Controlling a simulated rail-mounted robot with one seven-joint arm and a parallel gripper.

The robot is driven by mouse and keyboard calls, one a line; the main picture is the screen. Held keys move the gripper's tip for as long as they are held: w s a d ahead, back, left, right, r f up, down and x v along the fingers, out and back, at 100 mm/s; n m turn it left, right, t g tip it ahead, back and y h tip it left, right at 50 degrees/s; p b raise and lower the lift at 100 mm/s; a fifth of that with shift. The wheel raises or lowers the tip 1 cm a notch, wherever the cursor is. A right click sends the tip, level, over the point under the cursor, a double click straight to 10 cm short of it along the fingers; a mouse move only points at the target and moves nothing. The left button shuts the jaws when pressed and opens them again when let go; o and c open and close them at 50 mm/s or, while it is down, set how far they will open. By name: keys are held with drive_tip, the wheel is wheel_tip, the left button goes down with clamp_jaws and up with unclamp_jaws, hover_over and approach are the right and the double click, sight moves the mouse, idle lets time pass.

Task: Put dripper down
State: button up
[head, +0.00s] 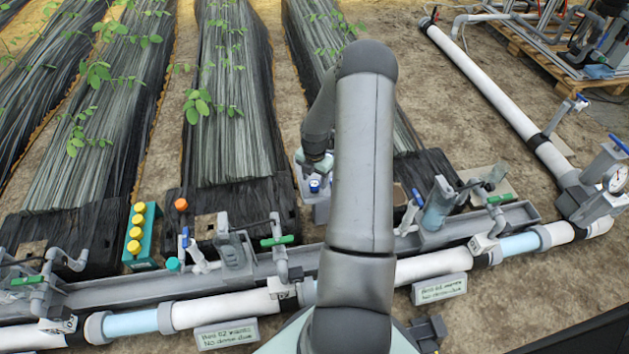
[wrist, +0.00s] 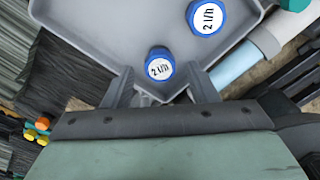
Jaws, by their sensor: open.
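Two blue drippers with white "2 l/h" tops show in the wrist view. The nearer dripper (wrist: 160,65) sits in a grey tray (wrist: 105,32), close to its corner. The other dripper (wrist: 206,17) sits farther up and to the right in the same tray. My gripper (wrist: 161,78) is open, with one finger on each side of the nearer dripper and visible gaps between. In the head view, a blue-and-white dripper (head: 315,185) shows in the grey tray (head: 322,213) beneath my gripper (head: 316,168). My arm hides the tray's right part.
A teal rack (head: 148,250) with several yellow caps stands left, with an orange cap (head: 181,204) nearby. A grey channel (head: 120,290) with green-handled valves and a white pipe (head: 240,308) cross the front. Black-covered plant beds (head: 225,100) lie behind.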

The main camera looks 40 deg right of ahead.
sight(314, 183)
wheel_tip(314, 183, up, 9)
drive_tip(key=p, duration=0.3)
drive_tip(key=s+a+r+m+h, duration=0.1)
drive_tip(key=s+a+r+m, duration=0.2)
drive_tip(key=a+r+m, duration=0.35)
drive_tip(key=s+a+r+m, duration=0.3)
drive_tip(key=a+r, duration=0.5)
drive_tip(key=a, duration=0.1)
drive_tip(key=s+a+r+m, duration=0.3)
drive_tip(key=s+a+m, duration=0.3)
drive_tip(key=s, duration=0.2)
drive_tip(key=s+a+r+m+y, duration=0.1)
drive_tip(key=s+a+r+m, duration=0.3)
drive_tip(key=s+a+m, duration=0.2)
drive_tip(key=shift+s+a+g, duration=0.3)
drive_tip(key=shift+s+a, duration=0.25)
drive_tip(key=shift+s, duration=0.45)
